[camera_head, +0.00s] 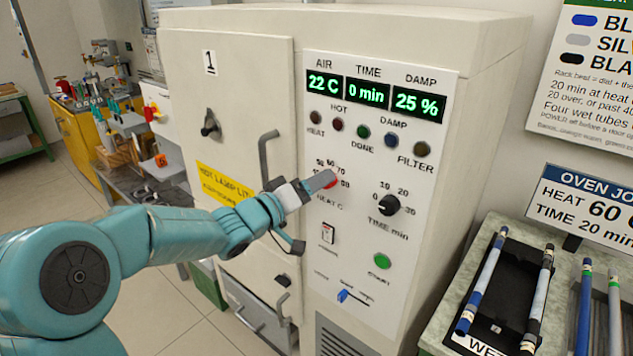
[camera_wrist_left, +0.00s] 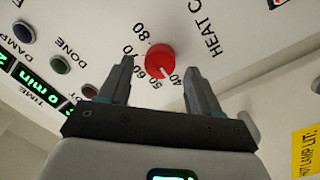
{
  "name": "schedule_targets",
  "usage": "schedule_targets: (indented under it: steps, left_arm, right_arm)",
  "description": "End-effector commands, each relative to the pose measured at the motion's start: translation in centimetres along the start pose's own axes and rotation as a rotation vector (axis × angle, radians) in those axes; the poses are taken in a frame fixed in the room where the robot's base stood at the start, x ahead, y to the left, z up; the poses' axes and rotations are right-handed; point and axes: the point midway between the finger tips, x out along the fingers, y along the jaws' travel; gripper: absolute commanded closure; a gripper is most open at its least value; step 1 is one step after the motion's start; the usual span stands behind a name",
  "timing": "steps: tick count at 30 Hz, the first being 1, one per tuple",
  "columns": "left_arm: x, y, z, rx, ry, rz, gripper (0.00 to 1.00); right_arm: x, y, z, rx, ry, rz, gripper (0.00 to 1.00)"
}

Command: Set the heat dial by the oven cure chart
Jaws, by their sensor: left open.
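The red heat dial (camera_wrist_left: 160,61) is on the oven's white panel, above the words HEAT C in the head view. Its white mark points toward the 40 side of the scale in the left wrist view. My left gripper (camera_wrist_left: 159,72) is open, its fingers on either side of the dial; I cannot tell whether they touch it. In the head view the gripper (camera_head: 318,183) covers much of the dial (camera_head: 331,179). The cure chart (camera_head: 590,75) is cut off at the right edge. The oven job sign (camera_head: 590,205) reads HEAT 60 C, TIME 20 min. My right gripper is out of view.
The black time dial (camera_head: 389,204) sits right of the heat dial. A green button (camera_head: 382,261) and blue slider (camera_head: 343,295) are below. The display (camera_head: 375,93) reads 22 C, 0 min, 25 %. A door handle (camera_head: 265,160) stands left. A black tray (camera_head: 500,285) holds rods.

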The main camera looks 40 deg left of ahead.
Motion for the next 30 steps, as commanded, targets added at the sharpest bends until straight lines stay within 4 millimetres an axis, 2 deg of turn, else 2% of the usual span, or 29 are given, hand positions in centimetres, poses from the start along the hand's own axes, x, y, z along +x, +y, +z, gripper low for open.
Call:
schedule_targets:
  steps: [3, 11, 12, 14, 15, 17, 30]
  left_arm:
    - [0.76, 0.02, 0.01, -0.001, 0.0, 0.0, 0.37]
    - [0.89, 0.0, 0.0, -0.001, 0.001, 0.0, 0.37]
    - [0.89, -0.01, 0.0, 0.0, 0.001, 0.0, 0.43]
    - [0.88, 0.0, 0.0, -0.001, 0.001, 0.0, 0.63]
    - [0.88, 0.0, 0.0, -0.001, 0.001, 0.0, 0.76]
    - [0.87, 0.0, 0.01, -0.001, 0.001, 0.0, 0.93]
    - [0.89, -0.01, 0.08, 0.083, -0.005, -0.004, 0.93]
  right_arm:
    - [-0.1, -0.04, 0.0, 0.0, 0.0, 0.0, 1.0]
    - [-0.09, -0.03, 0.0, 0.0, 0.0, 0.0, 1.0]
    - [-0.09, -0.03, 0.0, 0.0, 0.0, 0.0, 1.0]
    - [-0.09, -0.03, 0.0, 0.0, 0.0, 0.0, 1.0]
    - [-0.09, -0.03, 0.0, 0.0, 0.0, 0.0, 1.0]
    - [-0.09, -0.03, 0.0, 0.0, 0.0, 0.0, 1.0]
    - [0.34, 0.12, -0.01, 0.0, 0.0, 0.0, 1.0]
